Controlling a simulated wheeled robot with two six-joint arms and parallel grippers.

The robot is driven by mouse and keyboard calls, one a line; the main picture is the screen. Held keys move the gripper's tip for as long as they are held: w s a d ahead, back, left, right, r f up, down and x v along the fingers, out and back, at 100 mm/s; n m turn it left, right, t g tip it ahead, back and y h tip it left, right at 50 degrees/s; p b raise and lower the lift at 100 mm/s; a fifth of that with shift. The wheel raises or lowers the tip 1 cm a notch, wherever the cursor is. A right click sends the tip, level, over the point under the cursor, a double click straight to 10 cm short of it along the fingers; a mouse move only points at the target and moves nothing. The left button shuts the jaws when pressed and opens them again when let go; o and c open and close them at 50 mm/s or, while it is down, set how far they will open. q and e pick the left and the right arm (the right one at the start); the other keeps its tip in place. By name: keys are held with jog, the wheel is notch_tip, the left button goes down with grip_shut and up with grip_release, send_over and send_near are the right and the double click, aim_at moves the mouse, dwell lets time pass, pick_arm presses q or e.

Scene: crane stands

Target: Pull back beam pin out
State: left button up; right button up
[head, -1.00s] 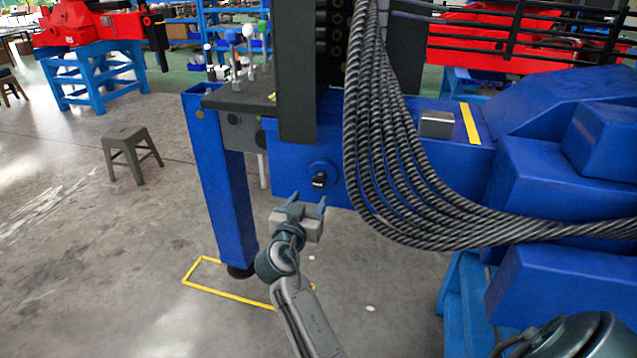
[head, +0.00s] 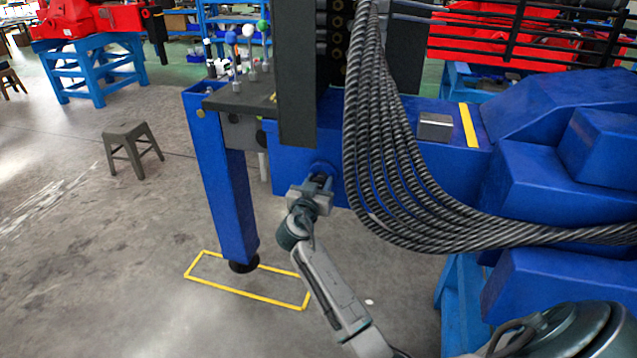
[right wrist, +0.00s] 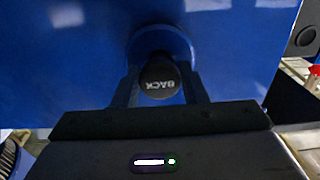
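The back beam pin has a black knob (right wrist: 160,84) marked "BACK", seen upside down in the right wrist view. It sits in a round blue boss (right wrist: 165,45) on the side of the blue beam (head: 290,155). My right gripper (right wrist: 161,85) is at the pin, one finger on each side of the knob, and looks open with narrow gaps beside it. In the head view my right gripper (head: 318,183) covers most of the pin. My left gripper is in neither view.
Thick black hoses (head: 385,150) hang close to the right of the pin. A blue stand leg (head: 228,195) stands to the left, over a yellow floor outline (head: 240,296). A grey stool (head: 133,145) is farther left. The floor between is clear.

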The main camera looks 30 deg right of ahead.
grip_shut()
jog(key=shift+s+a+f, duration=0.15)
jog(key=shift+a, duration=0.1)
jog(key=b+v, duration=0.2)
jog(key=v, duration=0.2)
jog(key=shift+f, duration=0.1)
jog(key=shift+o, duration=1.8)
grip_release()
jog(key=shift+o, duration=0.3)
jog(key=shift+s+a+r, duration=0.15)
jog(key=shift+s+r, duration=0.05)
jog(key=shift+r, duration=0.05)
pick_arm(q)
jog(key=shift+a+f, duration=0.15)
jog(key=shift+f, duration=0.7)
pick_arm(e)
jog(key=shift+f, duration=0.15)
